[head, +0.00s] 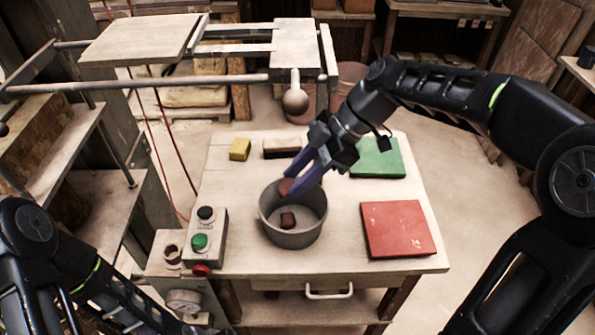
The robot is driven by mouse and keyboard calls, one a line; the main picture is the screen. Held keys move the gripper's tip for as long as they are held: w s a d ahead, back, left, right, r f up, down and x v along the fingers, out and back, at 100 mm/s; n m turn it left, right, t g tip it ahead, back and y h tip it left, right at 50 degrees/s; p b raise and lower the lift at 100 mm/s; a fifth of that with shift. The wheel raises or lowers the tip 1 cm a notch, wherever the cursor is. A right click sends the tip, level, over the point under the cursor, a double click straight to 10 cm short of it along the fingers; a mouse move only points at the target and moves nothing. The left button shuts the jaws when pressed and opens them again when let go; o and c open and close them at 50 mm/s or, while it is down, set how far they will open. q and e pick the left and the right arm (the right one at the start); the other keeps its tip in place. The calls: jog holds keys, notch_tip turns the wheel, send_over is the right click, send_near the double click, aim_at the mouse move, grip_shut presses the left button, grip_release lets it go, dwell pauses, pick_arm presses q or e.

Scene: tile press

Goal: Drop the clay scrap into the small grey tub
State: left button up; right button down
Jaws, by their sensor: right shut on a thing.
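The small grey tub (292,238) stands on the pale table, left of its middle. My right gripper (297,186) reaches in from the upper right, its purple fingers over the tub's opening. It is shut on a brown clay scrap (284,187), held by the tub's far rim; fingers partly hide the scrap. I cannot tell whether the scrap touches the rim. Another brown piece (288,220) lies inside the tub. My left arm shows at the lower left; its gripper is out of view.
A green square (378,158) and a red square (398,229) lie on the table (340,245) to the right. A yellow block (240,149) and a brown-and-white block (281,148) lie behind the tub. A control box (205,238) with buttons stands left. The press's ball-ended lever (295,101) hangs behind.

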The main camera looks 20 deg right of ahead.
notch_tip(320, 180, down, 6)
jog(key=b, duration=0.3)
dwell(0.3)
jog(key=c, duration=0.9)
grip_release()
jog(key=shift+c, duration=0.2)
jog(key=shift+d+r, duration=0.1)
jog(key=b+v, duration=0.1)
jog(key=v, duration=0.6)
jog(key=shift+d+r, duration=0.2)
jog(key=shift+r, duration=0.05)
jog(key=shift+s, duration=0.1)
